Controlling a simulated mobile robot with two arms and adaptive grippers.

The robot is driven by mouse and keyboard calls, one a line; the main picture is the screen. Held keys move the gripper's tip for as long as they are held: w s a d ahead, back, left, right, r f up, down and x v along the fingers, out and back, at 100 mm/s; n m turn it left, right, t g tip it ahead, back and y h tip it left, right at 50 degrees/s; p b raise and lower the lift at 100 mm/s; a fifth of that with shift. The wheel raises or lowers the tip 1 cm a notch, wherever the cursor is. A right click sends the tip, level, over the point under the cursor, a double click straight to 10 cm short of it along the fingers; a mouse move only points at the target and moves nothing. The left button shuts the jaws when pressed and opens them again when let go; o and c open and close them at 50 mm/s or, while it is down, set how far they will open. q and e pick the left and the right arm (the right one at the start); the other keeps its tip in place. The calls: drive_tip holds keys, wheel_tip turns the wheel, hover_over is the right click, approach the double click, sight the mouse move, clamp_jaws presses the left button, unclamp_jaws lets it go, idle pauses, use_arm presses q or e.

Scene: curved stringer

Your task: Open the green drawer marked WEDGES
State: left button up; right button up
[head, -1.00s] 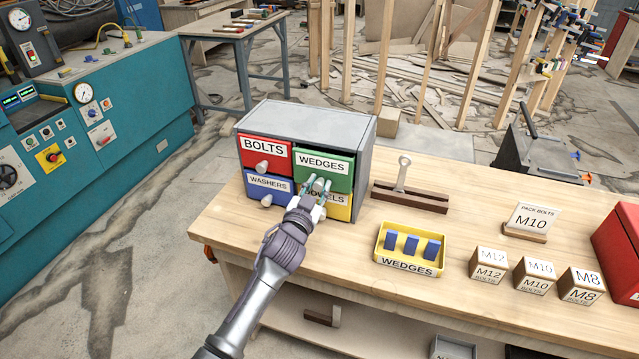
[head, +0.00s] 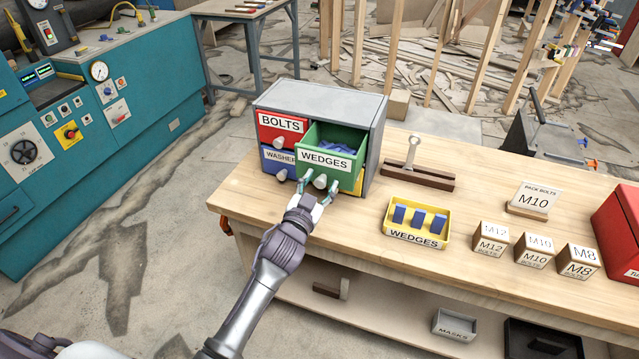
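The green drawer marked WEDGES (head: 346,141) sticks out of the grey cabinet (head: 325,97), open toward me. Blue pieces (head: 338,146) show inside it. Its pale knob (head: 320,181) is on the front, below the label. My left gripper (head: 319,185) is at this knob, one finger on each side. The fingers look spread, with gaps beside the knob. My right gripper is not in view.
The red BOLTS drawer (head: 282,124) and blue WASHERS drawer (head: 276,157) are shut. A yellow drawer (head: 359,181) is mostly hidden behind the green one. A yellow WEDGES tray (head: 416,240) with blue blocks stands to the right. Bench top in front is clear.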

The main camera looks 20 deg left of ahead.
use_arm(q)
drive_tip(key=s, duration=1.2)
drive_tip(key=shift+a, duration=0.2)
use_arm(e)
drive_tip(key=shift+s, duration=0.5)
use_arm(q)
drive_tip(key=shift+f, duration=0.1)
drive_tip(key=s+f+g, duration=0.3)
drive_tip(key=f, duration=0.8)
drive_tip(key=s+f+g, duration=0.2)
drive_tip(key=s+f, duration=0.2)
drive_tip(key=f, duration=0.7)
drive_tip(key=s+f+g, duration=0.3)
drive_tip(key=f, duration=0.8)
drive_tip(key=s+a+f+g, duration=0.1)
drive_tip(key=s+f+g, duration=0.2)
drive_tip(key=s+f, duration=0.4)
drive_tip(key=s+a+f+g, duration=0.1)
drive_tip(key=s+f+g, duration=0.2)
drive_tip(key=s+f, duration=0.4)
drive_tip(key=s+a+f+n+g, duration=0.1)
drive_tip(key=s+f+g, duration=0.2)
drive_tip(key=s, duration=1.6)
wheel_tip(320, 180, down, 4)
drive_tip(key=shift+s+r+y+b, duration=0.1)
drive_tip(key=shift+s+y+b, duration=0.2)
drive_tip(key=shift+b, duration=0.15)
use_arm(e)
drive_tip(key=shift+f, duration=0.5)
